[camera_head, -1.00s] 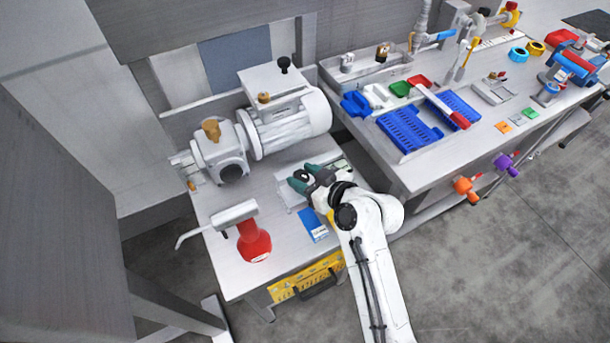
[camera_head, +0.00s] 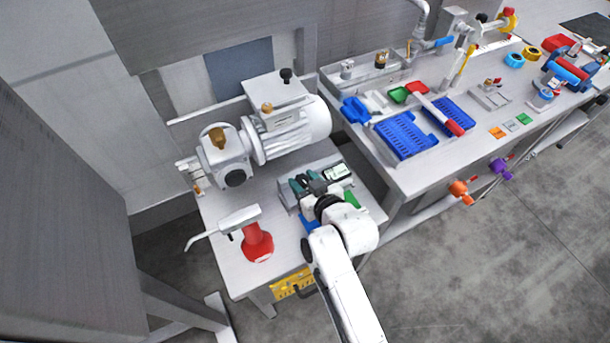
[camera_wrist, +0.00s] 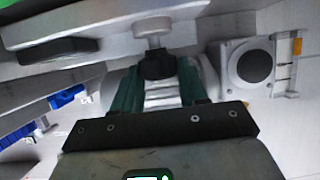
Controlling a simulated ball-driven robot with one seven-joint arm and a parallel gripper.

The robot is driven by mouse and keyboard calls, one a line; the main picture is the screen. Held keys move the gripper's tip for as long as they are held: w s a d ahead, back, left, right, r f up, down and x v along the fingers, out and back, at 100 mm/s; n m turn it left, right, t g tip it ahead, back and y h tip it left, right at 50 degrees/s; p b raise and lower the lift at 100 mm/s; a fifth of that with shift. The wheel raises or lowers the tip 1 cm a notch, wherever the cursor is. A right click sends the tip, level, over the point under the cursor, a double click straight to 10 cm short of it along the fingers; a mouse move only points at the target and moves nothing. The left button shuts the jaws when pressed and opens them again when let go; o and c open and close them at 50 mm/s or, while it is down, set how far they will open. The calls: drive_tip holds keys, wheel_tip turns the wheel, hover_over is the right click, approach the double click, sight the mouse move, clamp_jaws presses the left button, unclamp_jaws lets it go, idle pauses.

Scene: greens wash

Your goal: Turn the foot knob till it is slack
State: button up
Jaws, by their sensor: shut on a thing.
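My gripper (camera_head: 307,181) has green fingers and is low over the right part of the small metal table (camera_head: 282,233). In the wrist view, my gripper (camera_wrist: 160,85) is shut around a small black knob (camera_wrist: 157,65), one finger on each side. A pale stem (camera_wrist: 153,28) runs from the knob to a light grey plate above it in the picture. I take this to be the foot knob. Whether it is tight or slack does not show. In the head view the knob is hard to make out between the fingers.
A white motor with a pump (camera_head: 285,131) stands behind and left of my gripper. A red bottle (camera_head: 257,243) is at front left. A small device with a display (camera_head: 337,172) is close on the right. Blue racks (camera_head: 404,137) are on the right bench.

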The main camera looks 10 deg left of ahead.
drive_tip(key=shift+f+m+h, duration=0.1)
drive_tip(key=shift+m+h, duration=0.2)
drive_tip(key=o, duration=1.1)
drive_tip(key=shift+c, duration=0.2)
drive_tip(key=v, duration=1.1)
drive_tip(key=shift+f, duration=0.25)
